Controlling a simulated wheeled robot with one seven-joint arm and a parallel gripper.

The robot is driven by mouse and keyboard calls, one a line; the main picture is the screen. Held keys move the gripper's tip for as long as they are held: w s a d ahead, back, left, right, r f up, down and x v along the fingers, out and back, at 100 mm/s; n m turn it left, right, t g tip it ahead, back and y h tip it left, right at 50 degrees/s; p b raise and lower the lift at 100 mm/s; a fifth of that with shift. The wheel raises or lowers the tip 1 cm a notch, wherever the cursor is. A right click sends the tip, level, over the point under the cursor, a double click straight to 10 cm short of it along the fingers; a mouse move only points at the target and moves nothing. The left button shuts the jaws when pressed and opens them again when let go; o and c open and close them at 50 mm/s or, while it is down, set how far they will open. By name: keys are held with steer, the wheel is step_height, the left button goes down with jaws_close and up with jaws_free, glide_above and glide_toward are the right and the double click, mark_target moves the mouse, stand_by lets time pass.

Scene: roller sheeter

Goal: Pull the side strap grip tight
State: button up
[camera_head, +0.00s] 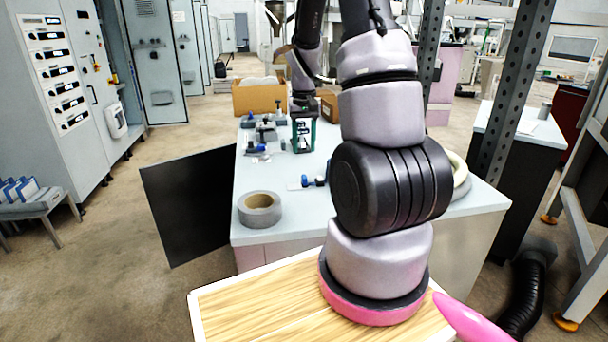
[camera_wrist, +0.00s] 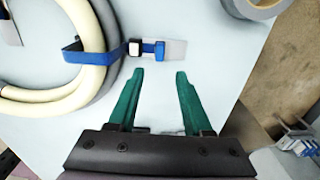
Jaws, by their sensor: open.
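The blue side strap (camera_wrist: 85,50) wraps around a cream and grey hose coil (camera_wrist: 100,22) at the left of the wrist view. Its dark and white buckle (camera_wrist: 135,47), blue grip piece (camera_wrist: 153,50) and pale end tab (camera_wrist: 176,50) lie in a row on the table to the right of the coil. In the head view the blue grip (camera_head: 307,181) shows left of my arm, which hides much of the coil (camera_head: 461,177). My gripper (camera_wrist: 159,74) is open, its green fingers empty, with the tips just short of the grip in the picture. It also shows in the head view (camera_head: 303,150).
A grey tape roll (camera_head: 260,209) stands near the table's front left corner. Several small blue and black parts (camera_head: 262,132) lie farther back on the light table (camera_head: 275,170). A cardboard box (camera_head: 258,97) is behind them. The tabletop between tape and grip is clear.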

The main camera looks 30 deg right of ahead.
mark_target(304, 176)
step_height(304, 176, down, 10)
steer(key=shift+f, duration=0.1)
stand_by(0.4)
jaws_close()
stand_by(1.3)
